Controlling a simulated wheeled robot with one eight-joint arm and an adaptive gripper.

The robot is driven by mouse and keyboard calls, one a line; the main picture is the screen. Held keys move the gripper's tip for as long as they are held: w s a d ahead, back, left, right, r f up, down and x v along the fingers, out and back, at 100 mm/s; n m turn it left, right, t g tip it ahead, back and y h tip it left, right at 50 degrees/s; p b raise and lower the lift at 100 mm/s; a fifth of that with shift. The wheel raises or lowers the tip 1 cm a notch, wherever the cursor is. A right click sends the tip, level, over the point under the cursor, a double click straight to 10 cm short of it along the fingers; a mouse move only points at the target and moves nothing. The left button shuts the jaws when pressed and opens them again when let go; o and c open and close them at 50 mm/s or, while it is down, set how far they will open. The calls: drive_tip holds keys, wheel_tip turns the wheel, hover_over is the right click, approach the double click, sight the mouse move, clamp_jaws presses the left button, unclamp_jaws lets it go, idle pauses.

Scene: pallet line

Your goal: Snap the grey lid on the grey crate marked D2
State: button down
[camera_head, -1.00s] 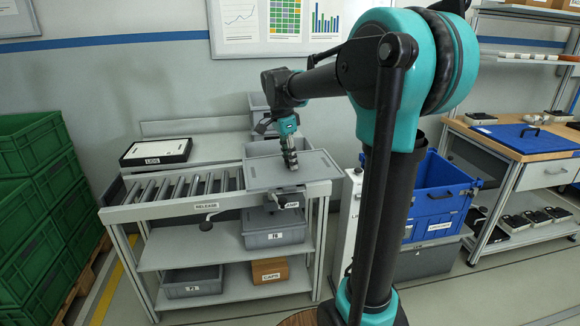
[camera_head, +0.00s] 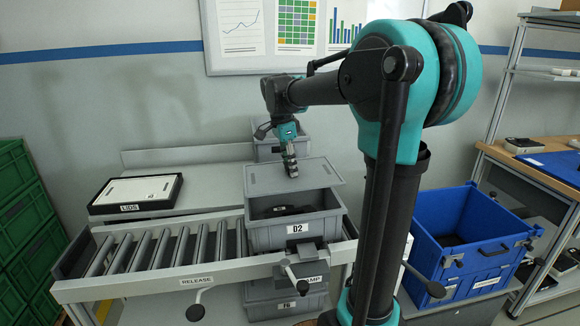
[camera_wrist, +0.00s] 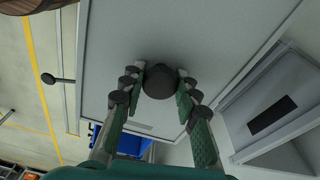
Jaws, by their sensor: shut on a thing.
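The grey crate marked D2 (camera_head: 268,237) stands at the right end of the roller conveyor, its label facing me. A dark thing (camera_head: 285,211) lies inside it. The grey lid (camera_head: 318,174) is above the crate and toward its back, so the front of the crate's opening shows. In the head view my gripper (camera_head: 290,172) is over the middle of the lid. In the wrist view the fingers (camera_wrist: 160,82) are closed around a round dark knob on the lid (camera_wrist: 215,40). Whether the lid touches the crate's back rim, I cannot tell.
A black-edged tray labelled LIDS (camera_head: 138,191) lies on the shelf at left. The rollers (camera_head: 165,249) left of the crate are clear. A release lever (camera_head: 197,306) and a clamp handle (camera_head: 296,278) stick out in front. A blue crate (camera_head: 465,240) stands at right.

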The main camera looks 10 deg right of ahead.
drive_tip(key=shift+w+f, duration=0.15)
drive_tip(key=shift+w, duration=0.2)
drive_tip(key=shift+d+f, duration=0.2)
drive_tip(key=shift+f, duration=3.75)
drive_tip(key=shift+f, duration=0.2)
drive_tip(key=c, duration=0.6)
unclamp_jaws()
drive_tip(key=shift+r, duration=0.15)
drive_tip(key=shift+r, duration=3.35)
drive_tip(key=shift+c, duration=0.4)
